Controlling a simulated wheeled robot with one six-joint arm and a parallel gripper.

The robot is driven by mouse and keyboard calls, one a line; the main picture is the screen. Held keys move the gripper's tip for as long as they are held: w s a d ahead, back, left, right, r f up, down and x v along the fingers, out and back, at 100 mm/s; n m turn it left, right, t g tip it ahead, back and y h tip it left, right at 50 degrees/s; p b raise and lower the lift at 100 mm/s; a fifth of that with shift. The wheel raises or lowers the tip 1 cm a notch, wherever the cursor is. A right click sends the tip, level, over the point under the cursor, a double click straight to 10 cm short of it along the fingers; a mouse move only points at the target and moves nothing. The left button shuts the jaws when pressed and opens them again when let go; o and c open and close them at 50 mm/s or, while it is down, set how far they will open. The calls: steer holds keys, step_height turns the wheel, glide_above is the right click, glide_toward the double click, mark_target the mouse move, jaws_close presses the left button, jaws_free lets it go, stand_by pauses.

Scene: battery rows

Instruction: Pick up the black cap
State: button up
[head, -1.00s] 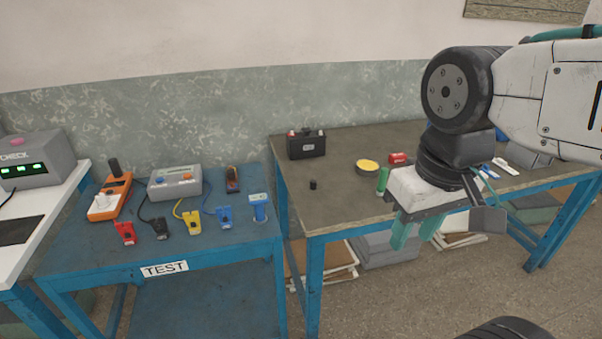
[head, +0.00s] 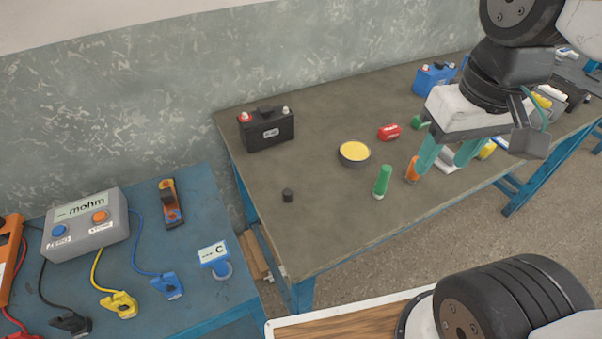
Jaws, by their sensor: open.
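The black cap (head: 288,195) is a small dark cylinder standing alone on the brown-topped table (head: 330,220), near its left end. My gripper (head: 441,160) hangs over the right part of the same table, with its two teal fingers pointing down and spread apart. It is empty and well to the right of the cap. Nothing hides the cap.
A black battery (head: 267,131) stands behind the cap. A round tin with a yellow top (head: 354,153), a red item (head: 389,132) and an orange cylinder (head: 411,170) are to the right. The blue test table (head: 190,245) with clips and meter is at left. Table around the cap is clear.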

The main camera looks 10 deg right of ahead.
steer(key=w+a+f+n, duration=0.2)
steer(key=w+a+f, duration=0.15)
steer(key=w, duration=0.55)
steer(key=n+g, duration=0.1)
steer(key=n, duration=0.3)
glide_above(288, 192)
steer(key=f, duration=1.4)
steer(key=shift+w+a+f, duration=0.2)
steer(key=shift+a+f, duration=0.15)
steer(key=shift+a, duration=0.05)
steer(key=f, duration=0.5)
steer(key=d+f, duration=0.1)
steer(key=f, duration=0.1)
steer(key=shift+s+f, duration=0.15)
steer(key=shift+f, duration=0.4)
steer(key=c, duration=1)
